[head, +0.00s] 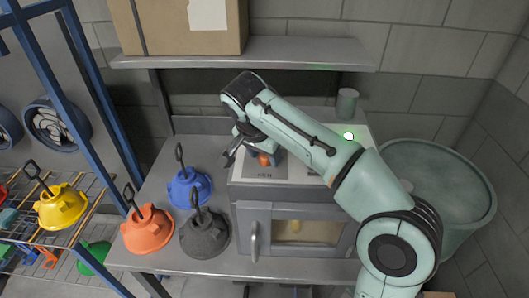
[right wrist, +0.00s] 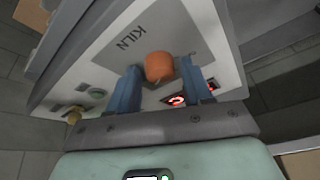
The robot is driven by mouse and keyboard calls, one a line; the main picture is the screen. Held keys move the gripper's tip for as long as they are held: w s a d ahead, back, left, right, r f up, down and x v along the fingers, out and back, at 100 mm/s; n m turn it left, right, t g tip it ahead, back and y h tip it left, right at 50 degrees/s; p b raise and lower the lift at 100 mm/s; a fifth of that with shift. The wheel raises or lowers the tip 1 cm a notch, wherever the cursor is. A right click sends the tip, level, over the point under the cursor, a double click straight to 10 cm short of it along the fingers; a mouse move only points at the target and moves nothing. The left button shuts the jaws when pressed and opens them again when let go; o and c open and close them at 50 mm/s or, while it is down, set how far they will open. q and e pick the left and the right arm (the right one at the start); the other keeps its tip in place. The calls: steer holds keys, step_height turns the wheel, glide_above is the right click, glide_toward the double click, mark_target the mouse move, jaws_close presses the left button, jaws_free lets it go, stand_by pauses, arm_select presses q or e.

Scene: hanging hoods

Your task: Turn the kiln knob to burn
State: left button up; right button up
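The kiln (head: 297,222) is a grey box with a glass-fronted door on the bench. Its light top panel carries the orange kiln knob (head: 264,160), partly covered by my right gripper (head: 262,152). In the right wrist view the knob (right wrist: 158,66) shows beside the printed word KILN, between the tips of my two blue fingers (right wrist: 160,82). The fingers are spread, with a narrow gap seeming to show on each side of the knob. The knob's burn mark cannot be made out. My left gripper is not in view.
Blue (head: 189,188), orange (head: 148,230) and black (head: 205,234) dome-shaped pieces with upright handles stand left of the kiln. A shelf (head: 300,52) with a cardboard box (head: 180,28) hangs above. A green drum (head: 450,210) stands right. Red lit marks (right wrist: 177,100) show near the knob.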

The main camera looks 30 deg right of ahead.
stand_by(0.3)
steer(key=shift+v, duration=6.7)
steer(key=shift+f, duration=0.1)
